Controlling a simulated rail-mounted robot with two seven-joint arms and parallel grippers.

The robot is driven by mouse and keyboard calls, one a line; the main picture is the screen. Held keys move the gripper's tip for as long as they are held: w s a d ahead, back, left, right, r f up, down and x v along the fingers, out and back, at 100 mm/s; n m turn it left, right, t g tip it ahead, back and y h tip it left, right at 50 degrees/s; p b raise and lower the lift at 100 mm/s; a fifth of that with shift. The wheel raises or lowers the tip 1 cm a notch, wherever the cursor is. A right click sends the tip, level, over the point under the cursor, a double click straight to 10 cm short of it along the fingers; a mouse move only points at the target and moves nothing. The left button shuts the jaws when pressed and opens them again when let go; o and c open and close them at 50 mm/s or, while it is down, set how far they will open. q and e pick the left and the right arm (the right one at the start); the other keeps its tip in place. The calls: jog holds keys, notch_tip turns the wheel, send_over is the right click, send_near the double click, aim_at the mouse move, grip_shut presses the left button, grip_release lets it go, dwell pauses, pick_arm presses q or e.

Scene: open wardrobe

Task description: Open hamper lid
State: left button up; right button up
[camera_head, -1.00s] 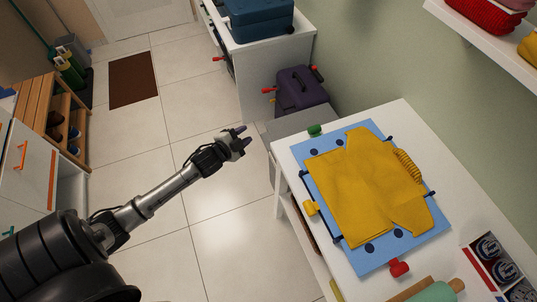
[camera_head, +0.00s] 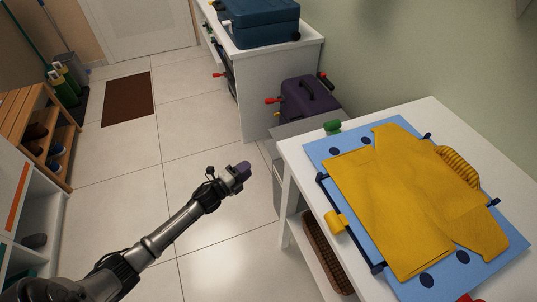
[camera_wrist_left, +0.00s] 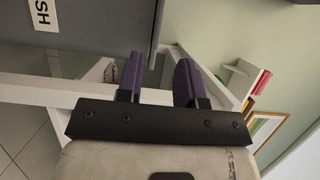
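The grey hamper (camera_head: 277,186) stands on the floor between the white table and the purple case; its grey lid (camera_head: 292,127) looks shut, and the table hides part of it. In the left wrist view, a grey panel with a label reading "SH" (camera_wrist_left: 85,22), apparently the hamper, fills the upper left. My left gripper (camera_head: 242,169) is just left of the hamper, over the floor. In the left wrist view its two purple fingers (camera_wrist_left: 158,80) are apart with nothing between them. The fingers appear close below the panel's edge; contact cannot be told. My right gripper is not in view.
The white table (camera_head: 432,112) holds a blue folding board (camera_head: 318,150) with a yellow garment (camera_head: 390,190). A purple case (camera_head: 308,100) is behind the hamper. A wicker basket (camera_head: 325,255) sits below the tabletop. The tiled floor (camera_head: 185,130) left of the hamper is clear.

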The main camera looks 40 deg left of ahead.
aim_at(271, 149)
pick_arm(q)
jog(key=w+b, duration=0.1)
jog(key=w, duration=0.3)
jog(key=w+d+b, duration=0.1)
jog(key=w+b, duration=0.1)
jog(key=w, duration=0.2)
jog(key=w+b, duration=0.1)
jog(key=w, duration=0.2)
jog(key=shift+w+d+b, duration=0.2)
jog(key=shift+w+b, duration=0.2)
jog(key=shift+w, duration=0.6)
jog(key=shift+c, duration=0.2)
jog(key=c, duration=0.6)
